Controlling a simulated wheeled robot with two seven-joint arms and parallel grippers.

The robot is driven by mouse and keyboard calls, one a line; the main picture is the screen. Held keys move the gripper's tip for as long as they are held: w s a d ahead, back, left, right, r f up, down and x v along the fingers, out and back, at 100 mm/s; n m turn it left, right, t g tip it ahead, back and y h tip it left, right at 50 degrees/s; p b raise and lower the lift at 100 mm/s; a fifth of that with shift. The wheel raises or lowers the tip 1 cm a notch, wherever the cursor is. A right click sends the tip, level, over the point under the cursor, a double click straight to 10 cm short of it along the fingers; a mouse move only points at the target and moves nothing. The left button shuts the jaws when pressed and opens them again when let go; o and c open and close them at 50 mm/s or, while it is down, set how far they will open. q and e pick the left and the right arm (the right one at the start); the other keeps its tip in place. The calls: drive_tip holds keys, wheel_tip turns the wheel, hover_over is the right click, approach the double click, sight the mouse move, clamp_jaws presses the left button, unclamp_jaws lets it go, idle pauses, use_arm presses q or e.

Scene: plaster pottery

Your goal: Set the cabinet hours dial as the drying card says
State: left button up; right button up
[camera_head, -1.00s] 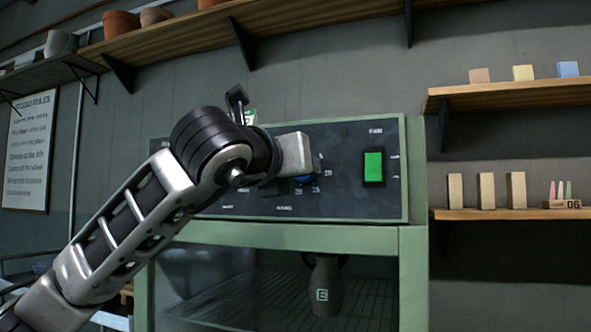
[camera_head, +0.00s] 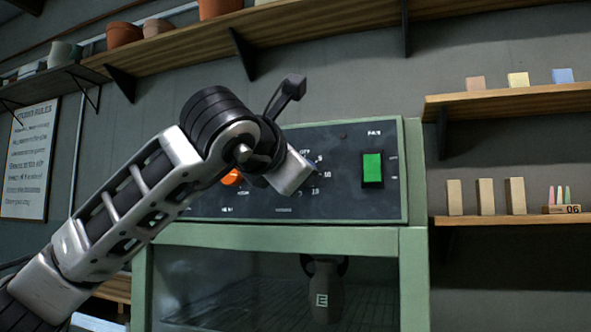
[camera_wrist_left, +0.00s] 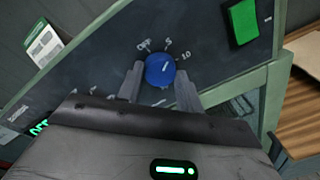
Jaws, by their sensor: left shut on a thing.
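The blue hours dial (camera_wrist_left: 160,70) sits on the dark panel of the green cabinet (camera_head: 413,170). My left gripper (camera_wrist_left: 159,84) is shut on the dial, one finger on each side. A short white mark shows on the dial's face; I cannot surely tell which number it meets. "OFF", 5 and 10 are printed around it in the wrist view. In the head view my left gripper (camera_head: 300,178) hides the dial. A white card with green (camera_wrist_left: 40,46), perhaps the drying card, shows beside the panel in the wrist view; its text is too small to read. My right gripper is not in view.
An orange knob (camera_head: 232,178) is left of my gripper. A green switch (camera_head: 372,167) is to the right. A dark vase (camera_head: 323,290) stands behind the cabinet's glass. Shelves (camera_head: 510,220) with blocks are at the right, and a pot shelf (camera_head: 285,35) runs above.

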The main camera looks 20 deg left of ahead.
use_arm(q)
drive_tip(key=shift+d+m+y, duration=0.1)
drive_tip(key=shift+m+y, duration=0.5)
drive_tip(key=shift+m, duration=3.3)
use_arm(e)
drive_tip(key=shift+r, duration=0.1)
use_arm(q)
drive_tip(key=shift+f, duration=0.1)
drive_tip(key=o, duration=1)
drive_tip(key=shift+s, duration=0.15)
drive_tip(key=s+r+b, duration=0.1)
drive_tip(key=s+b, duration=0.2)
drive_tip(key=s, duration=1.2)
drive_tip(key=shift+s+r, duration=0.2)
drive_tip(key=shift+s, duration=0.15)
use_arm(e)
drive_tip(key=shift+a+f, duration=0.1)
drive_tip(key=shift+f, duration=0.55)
